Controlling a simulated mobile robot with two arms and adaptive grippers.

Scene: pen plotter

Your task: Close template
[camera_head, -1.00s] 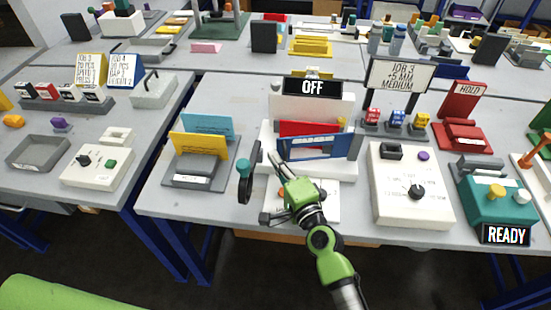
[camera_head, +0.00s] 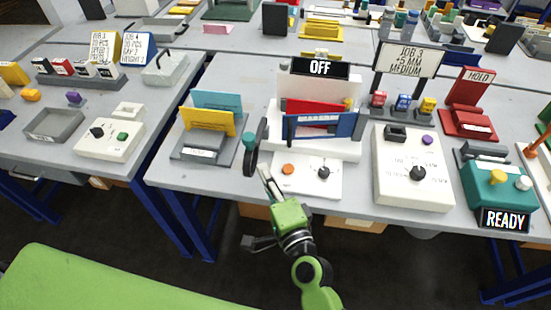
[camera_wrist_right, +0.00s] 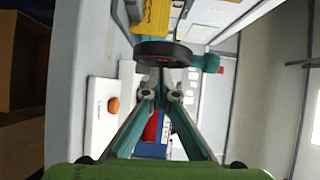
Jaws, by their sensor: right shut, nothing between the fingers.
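The pen plotter (camera_head: 312,92) is a white machine with an "OFF" sign on top. A blue frame (camera_head: 346,125), which I take for the template, stands tilted at its front, with a red panel (camera_head: 300,112) behind it. Both show partly past the fingers in the wrist view. A black handwheel (camera_head: 250,158) with a teal knob stands at the plotter's left; it also crosses the wrist view (camera_wrist_right: 150,52). My right gripper (camera_head: 265,174) is shut and empty, in front of the plotter's base near the table edge, apart from the blue frame. My left gripper is not in view.
The plotter's white front base has an orange button (camera_head: 288,169) and a black knob (camera_head: 323,172). A rack with yellow and cyan sheets (camera_head: 208,122) stands left. A white dial box (camera_head: 412,185) and a teal "READY" box (camera_head: 497,190) stand right.

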